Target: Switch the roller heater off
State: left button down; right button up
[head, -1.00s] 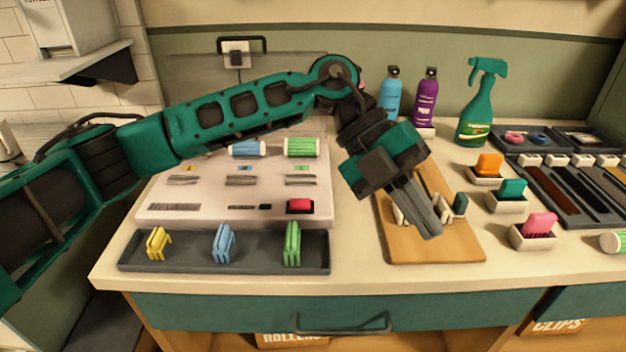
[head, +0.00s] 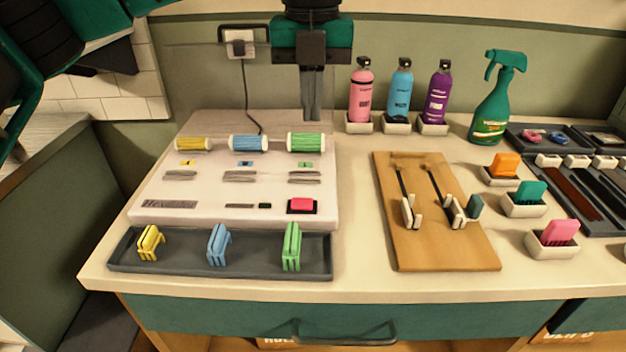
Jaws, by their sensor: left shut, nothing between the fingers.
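The roller heater (head: 152,200) is a pale box on the counter. Yellow (head: 193,144), blue (head: 248,143) and green (head: 305,143) rollers sit along its back. A red switch (head: 302,204) in a dark frame is at its front right, beside a small dark indicator (head: 265,206). I cannot tell which way the switch is tipped. My left gripper (head: 311,116) points down, shut and empty, over the heater's back right, above the green roller in the picture and apart from the switch. My right gripper is not in view.
A dark tray (head: 180,265) with yellow, blue and green clips lies before the heater. A cable runs up to a wall socket (head: 238,43). Right are a wooden board (head: 440,250) with two dark tools, pink, blue and purple bottles (head: 438,95), and a green spray bottle (head: 494,100).

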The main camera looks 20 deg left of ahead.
pick_arm(q)
jog(key=shift+f, duration=0.1)
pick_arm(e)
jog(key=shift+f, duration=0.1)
pick_arm(q)
jog(key=b, duration=0.1)
send_near(311, 197)
notch_tip(311, 197, down, 6)
jog(key=shift+d+f, duration=0.15)
jog(key=shift+f, duration=0.3)
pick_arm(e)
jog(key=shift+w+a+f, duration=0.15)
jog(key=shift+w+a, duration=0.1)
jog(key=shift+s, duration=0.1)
pick_arm(q)
jog(key=shift+d+f+y, duration=0.1)
jog(key=shift+f+y, duration=0.15)
jog(key=shift+y, duration=0.05)
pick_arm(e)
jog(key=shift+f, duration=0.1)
